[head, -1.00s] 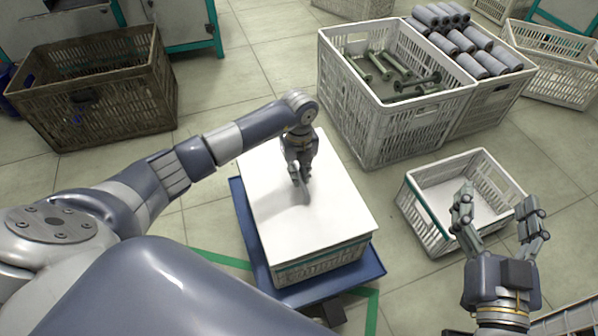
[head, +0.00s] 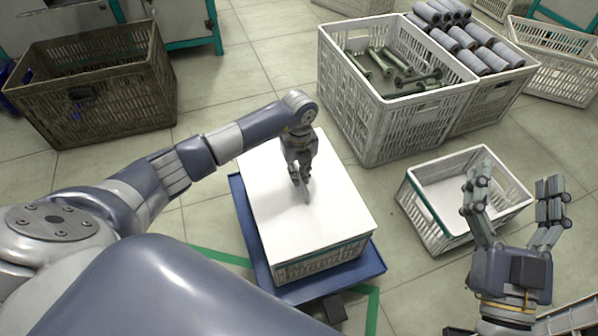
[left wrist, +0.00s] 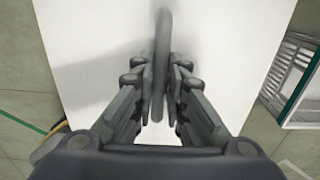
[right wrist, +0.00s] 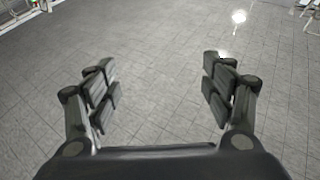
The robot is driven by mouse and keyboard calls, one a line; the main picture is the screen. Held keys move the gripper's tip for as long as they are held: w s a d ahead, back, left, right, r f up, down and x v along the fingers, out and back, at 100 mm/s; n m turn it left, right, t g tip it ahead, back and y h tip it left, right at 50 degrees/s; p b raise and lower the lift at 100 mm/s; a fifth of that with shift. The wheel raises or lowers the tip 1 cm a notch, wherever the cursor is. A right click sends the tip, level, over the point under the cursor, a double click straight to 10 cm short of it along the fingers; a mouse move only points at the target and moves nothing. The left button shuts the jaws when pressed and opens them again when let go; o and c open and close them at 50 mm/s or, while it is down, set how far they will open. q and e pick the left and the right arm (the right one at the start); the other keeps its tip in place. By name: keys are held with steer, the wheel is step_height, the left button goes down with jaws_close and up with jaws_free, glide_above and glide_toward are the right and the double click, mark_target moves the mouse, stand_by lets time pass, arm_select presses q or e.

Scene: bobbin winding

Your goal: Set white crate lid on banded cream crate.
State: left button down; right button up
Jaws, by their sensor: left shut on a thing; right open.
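The white crate lid (head: 290,220) is a flat white panel with an upright grey handle, which shows in the left wrist view (left wrist: 162,50). My left gripper (head: 301,180) is shut on the handle from above. My right gripper (head: 516,190) is open and empty, in front of the small white crate in the head view.
The cream crate stands on a blue platform (head: 262,262). A small empty white crate with a teal band (head: 430,218) is on the floor to the right. A large white crate of green spools (head: 395,130) stands behind it. A brown crate (head: 100,110) is at the left.

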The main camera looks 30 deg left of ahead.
arm_select(q)
steer(key=shift+f, duration=0.3)
arm_select(e)
steer(key=shift+s+r+t, duration=0.45)
steer(key=shift+r+t, duration=0.05)
steer(key=shift+r, duration=0.25)
arm_select(q)
steer(key=c, duration=1.5)
jaws_free()
steer(key=shift+c, duration=0.2)
arm_select(e)
steer(key=shift+d+r, duration=0.1)
